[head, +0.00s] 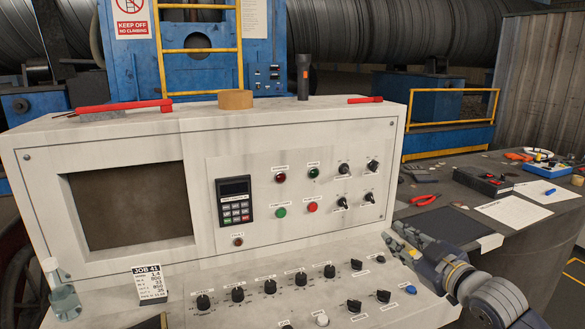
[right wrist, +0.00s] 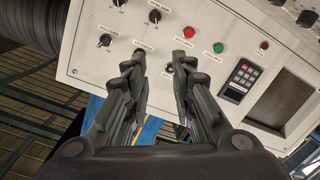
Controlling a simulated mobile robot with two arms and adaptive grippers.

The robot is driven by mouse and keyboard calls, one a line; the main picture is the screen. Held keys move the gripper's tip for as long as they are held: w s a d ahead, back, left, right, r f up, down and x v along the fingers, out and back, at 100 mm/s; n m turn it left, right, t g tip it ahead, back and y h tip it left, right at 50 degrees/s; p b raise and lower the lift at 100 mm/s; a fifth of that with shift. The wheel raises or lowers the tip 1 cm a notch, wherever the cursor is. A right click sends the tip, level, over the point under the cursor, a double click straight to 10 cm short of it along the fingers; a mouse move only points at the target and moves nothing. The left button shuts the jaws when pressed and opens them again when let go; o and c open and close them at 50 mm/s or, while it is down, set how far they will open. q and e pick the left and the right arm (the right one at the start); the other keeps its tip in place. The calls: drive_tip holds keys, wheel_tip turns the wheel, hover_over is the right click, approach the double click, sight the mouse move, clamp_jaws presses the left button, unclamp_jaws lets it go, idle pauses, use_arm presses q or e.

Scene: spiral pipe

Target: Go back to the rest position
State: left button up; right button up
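My right gripper (head: 403,241) is at the right end of the control console (head: 120,270), in front of its sloped lower panel. In the right wrist view the two dark fingers of the right gripper (right wrist: 160,68) are spread apart with nothing between them. They point at the console's panel of knobs and buttons, which looks turned round in that view. Whether the fingertips touch the console cannot be told. My left gripper is not recognisable in either view.
The console carries a keypad (head: 235,202), a dark screen (head: 127,206), several knobs and a job card (head: 150,283). A tape roll (head: 235,99) and a flashlight (head: 303,77) stand on top. A dark table (head: 455,222) at the right holds red-handled pliers (head: 424,199) and papers.

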drive_tip(key=s+a+f+m+g+h, duration=0.1)
drive_tip(key=s+a+f+g, duration=0.2)
drive_tip(key=s+f, duration=0.55)
drive_tip(key=s+a+f+m+g+h, duration=0.1)
drive_tip(key=s+a+f+m+g, duration=0.15)
drive_tip(key=s+f, duration=0.65)
drive_tip(key=s+d+f+m+g+h, duration=0.1)
drive_tip(key=s+f+m+g, duration=0.1)
drive_tip(key=s+f, duration=0.45)
drive_tip(key=s+f+m+g+h, duration=0.1)
drive_tip(key=s+f+g, duration=0.2)
drive_tip(key=s, duration=0.6)
drive_tip(key=s+d+f+m+g+h, duration=0.15)
drive_tip(key=s+f, duration=0.25)
drive_tip(key=s, duration=0.4)
wheel_tip(320, 180, down, 27)
drive_tip(key=g, duration=0.2)
use_arm(q)
drive_tip(key=shift+s+a, duration=0.15)
drive_tip(key=shift+s, duration=0.15)
use_arm(e)
drive_tip(key=s+d+f, duration=0.2)
drive_tip(key=s+f, duration=1.3)
drive_tip(key=s, duration=0.2)
drive_tip(key=shift+s+d+f+n+g, duration=0.2)
drive_tip(key=shift+d+f+n+g, duration=0.1)
drive_tip(key=shift+g, duration=0.1)
